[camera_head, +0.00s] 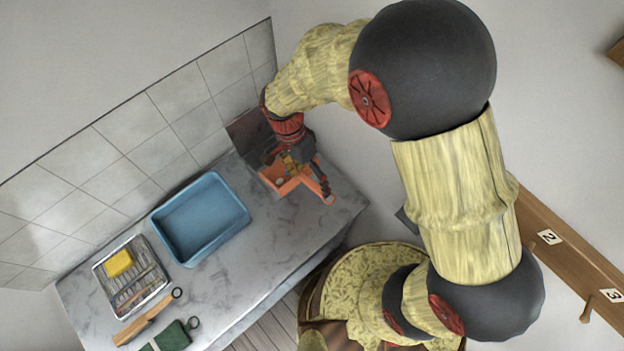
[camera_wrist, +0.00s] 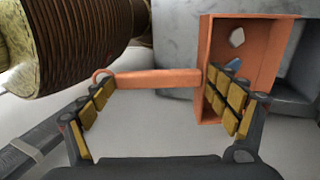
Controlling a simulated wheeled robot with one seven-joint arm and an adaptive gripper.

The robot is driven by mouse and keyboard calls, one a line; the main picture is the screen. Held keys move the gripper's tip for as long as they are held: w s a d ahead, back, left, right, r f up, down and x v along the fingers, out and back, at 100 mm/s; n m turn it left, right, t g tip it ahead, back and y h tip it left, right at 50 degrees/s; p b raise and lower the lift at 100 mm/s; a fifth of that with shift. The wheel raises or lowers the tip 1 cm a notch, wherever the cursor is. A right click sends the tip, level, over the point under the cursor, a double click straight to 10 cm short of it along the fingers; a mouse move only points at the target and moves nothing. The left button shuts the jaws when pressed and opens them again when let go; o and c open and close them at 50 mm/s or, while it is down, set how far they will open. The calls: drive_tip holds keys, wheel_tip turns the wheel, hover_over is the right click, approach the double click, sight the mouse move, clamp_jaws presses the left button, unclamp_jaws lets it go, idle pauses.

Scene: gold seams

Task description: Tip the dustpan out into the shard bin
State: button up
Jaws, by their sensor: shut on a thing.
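The orange dustpan (camera_head: 272,184) is at the far right end of the counter, with its handle (camera_head: 327,197) pointing to the lower right. In the wrist view the dustpan (camera_wrist: 262,28) stands on the right, its open face towards me, with pale shards (camera_wrist: 237,37) inside. My gripper (camera_head: 298,160) is shut on the dustpan; in the wrist view its fingers (camera_wrist: 160,82) lie at both ends of the handle. A dark grey-brown bin-like thing (camera_head: 246,128) stands behind the dustpan by the wall, partly hidden; I cannot tell for sure that it is the shard bin.
A blue tray (camera_head: 200,215) sits mid-counter, empty. A metal tray (camera_head: 130,285) holding a yellow sponge (camera_head: 118,263) and tools is at the left. A tiled wall runs behind the grey marbled counter (camera_head: 265,240).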

drive_tip(key=w+a+r+g+h+p, duration=0.4)
drive_tip(key=w+a+r+g+p, duration=0.1)
drive_tip(key=w+a+r+p, duration=0.1)
drive_tip(key=shift+w+a+r+g+h+p, duration=0.15)
drive_tip(key=shift+w+r+g+h+p, duration=0.25)
drive_tip(key=shift+w, duration=0.6)
idle(0.3)
drive_tip(key=shift+r, duration=0.15)
drive_tip(key=shift+r, duration=0.4)
